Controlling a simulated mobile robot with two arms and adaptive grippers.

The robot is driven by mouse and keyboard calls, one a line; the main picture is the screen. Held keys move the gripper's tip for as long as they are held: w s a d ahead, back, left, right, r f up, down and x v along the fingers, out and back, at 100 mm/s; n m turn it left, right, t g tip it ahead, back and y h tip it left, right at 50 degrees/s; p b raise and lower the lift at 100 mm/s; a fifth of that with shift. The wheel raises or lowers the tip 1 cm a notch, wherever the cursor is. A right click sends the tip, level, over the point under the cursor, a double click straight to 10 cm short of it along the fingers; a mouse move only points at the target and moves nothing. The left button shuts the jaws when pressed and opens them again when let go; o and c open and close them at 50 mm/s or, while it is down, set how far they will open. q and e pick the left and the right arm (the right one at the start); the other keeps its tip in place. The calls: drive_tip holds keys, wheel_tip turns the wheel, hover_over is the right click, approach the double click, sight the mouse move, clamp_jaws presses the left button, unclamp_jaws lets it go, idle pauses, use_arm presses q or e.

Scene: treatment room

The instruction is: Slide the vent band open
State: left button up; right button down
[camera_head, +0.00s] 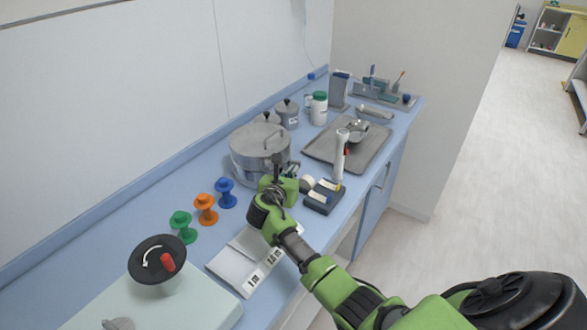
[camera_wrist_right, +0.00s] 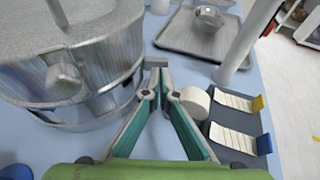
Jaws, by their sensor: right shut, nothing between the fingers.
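The steel drum (camera_head: 252,160) with a flat lid stands on the blue counter, and it fills the left of the right wrist view (camera_wrist_right: 25,65). A metal band (camera_wrist_right: 105,103) runs around its side wall there. I cannot make out whether its vent holes are open. My right gripper (camera_wrist_right: 157,66) is shut and empty, its fingertips beside the drum's right side. I cannot tell whether they touch the band. In the head view the right gripper (camera_head: 278,168) covers part of the drum's near side. My left gripper is not in view.
A white roll (camera_wrist_right: 194,102) and a dark holder with labelled strips (camera_wrist_right: 237,122) stand close right of the gripper. A steel tray (camera_head: 318,150) lies behind. Blue, orange and green spools (camera_head: 206,209) and a crank device (camera_head: 152,268) stand in front left.

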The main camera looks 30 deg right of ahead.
sight(299, 162)
drive_tip(key=shift+w+d, duration=0.4)
drive_tip(key=shift+d, duration=0.05)
drive_tip(key=shift+d+r+p, duration=0.2)
drive_tip(key=shift+r+p, duration=0.05)
drive_tip(key=shift+p, duration=0.35)
drive_tip(key=w+d+n+t+y+p, duration=0.2)
drive_tip(key=d+n+p, duration=0.1)
drive_tip(key=shift+f+y+p, duration=0.15)
drive_tip(key=shift+y+p, duration=0.15)
drive_tip(key=shift+w+d, duration=0.2)
drive_tip(key=shift+s, duration=0.1)
